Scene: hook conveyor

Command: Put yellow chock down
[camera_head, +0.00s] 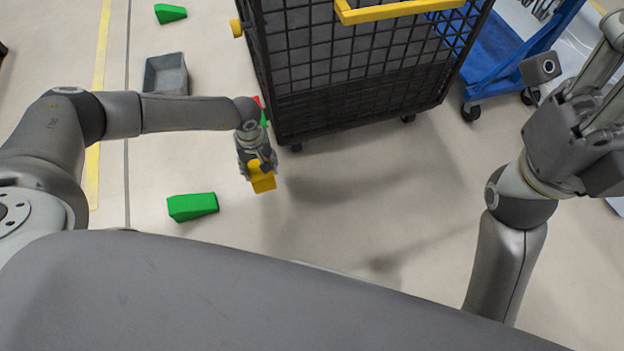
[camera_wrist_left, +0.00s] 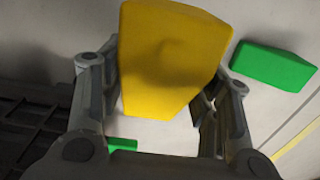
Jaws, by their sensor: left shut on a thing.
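The yellow chock (camera_head: 262,181) is held in my left gripper (camera_head: 259,165) near the front left corner of the black mesh cart. In the left wrist view the yellow chock (camera_wrist_left: 170,60) fills the space between the two fingers of the left gripper (camera_wrist_left: 155,100), which is shut on it. From these views I cannot tell how high it is above the floor. My right gripper (camera_head: 590,120) shows at the right edge with nothing visible in it. Its fingertips do not show clearly.
A green chock (camera_head: 192,206) lies on the floor left of the gripper, another (camera_head: 170,13) at the top left. A grey bin (camera_head: 165,75) stands behind my left arm. The black mesh cart (camera_head: 350,90) stands behind the gripper, a blue cart (camera_head: 510,55) farther right. Floor in front is clear.

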